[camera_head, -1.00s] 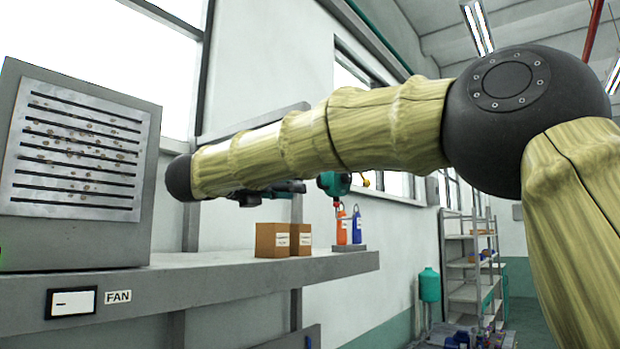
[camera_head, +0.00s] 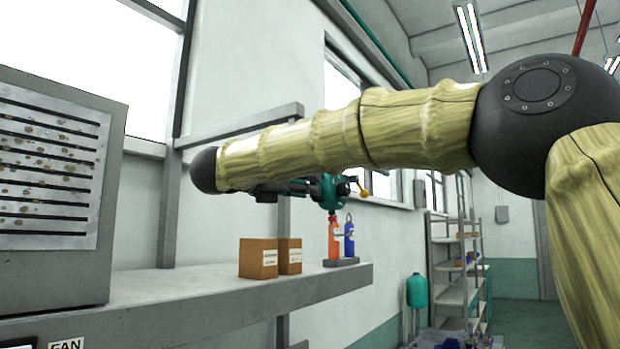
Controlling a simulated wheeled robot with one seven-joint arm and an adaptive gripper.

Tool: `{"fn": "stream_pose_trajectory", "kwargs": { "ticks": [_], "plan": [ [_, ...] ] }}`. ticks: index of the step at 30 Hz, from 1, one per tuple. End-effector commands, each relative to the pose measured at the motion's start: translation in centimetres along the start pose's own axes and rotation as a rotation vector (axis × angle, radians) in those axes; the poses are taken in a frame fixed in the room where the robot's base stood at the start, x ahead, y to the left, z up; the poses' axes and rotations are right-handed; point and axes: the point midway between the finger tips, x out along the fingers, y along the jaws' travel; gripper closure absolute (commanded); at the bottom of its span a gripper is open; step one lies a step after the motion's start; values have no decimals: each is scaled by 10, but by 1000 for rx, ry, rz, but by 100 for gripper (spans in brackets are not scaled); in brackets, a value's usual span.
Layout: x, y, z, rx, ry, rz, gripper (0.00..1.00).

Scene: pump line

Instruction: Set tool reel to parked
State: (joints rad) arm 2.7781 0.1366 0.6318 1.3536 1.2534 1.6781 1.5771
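A teal, rounded device (camera_head: 331,193), which looks like the tool reel, hangs by the wall above the far end of the shelf. A small yellow-tipped lever (camera_head: 359,187) sticks out on its right. My arm reaches across the picture to a black joint at left. Dark parts beneath the forearm, probably my wrist and gripper (camera_head: 285,188), extend right towards the teal device and overlap its left side in the picture. Whether they touch it I cannot tell. The fingers cannot be made out, and the forearm hides part of this area.
A grey shelf (camera_head: 200,298) runs along the wall. It carries a grey slatted fan box (camera_head: 50,260), two cardboard boxes (camera_head: 258,259), and an orange bottle (camera_head: 334,240) and blue bottle (camera_head: 349,240) on a small base. A rack (camera_head: 450,295) and teal tank (camera_head: 416,291) stand farther back.

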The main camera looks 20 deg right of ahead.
Motion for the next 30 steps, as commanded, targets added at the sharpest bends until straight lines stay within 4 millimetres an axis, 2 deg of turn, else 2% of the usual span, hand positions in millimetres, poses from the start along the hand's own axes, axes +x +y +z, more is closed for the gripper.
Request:
{"fn": "stream_pose_trajectory", "kwargs": {
  "ticks": [1, 6, 16, 17, 22, 30],
  "plan": [
    [5, -1, 4, 1, 0, 0, 68],
    [16, -1, 3, 1, 0, 1, 68],
    [19, -1, 1, 1, 0, 1, 68],
    [19, -1, 1, 1, 0, 1, 70],
    [19, -1, 2, 2, -1, 0, 100],
    [19, -1, 1, 2, 0, 0, 100]
  ]
}}
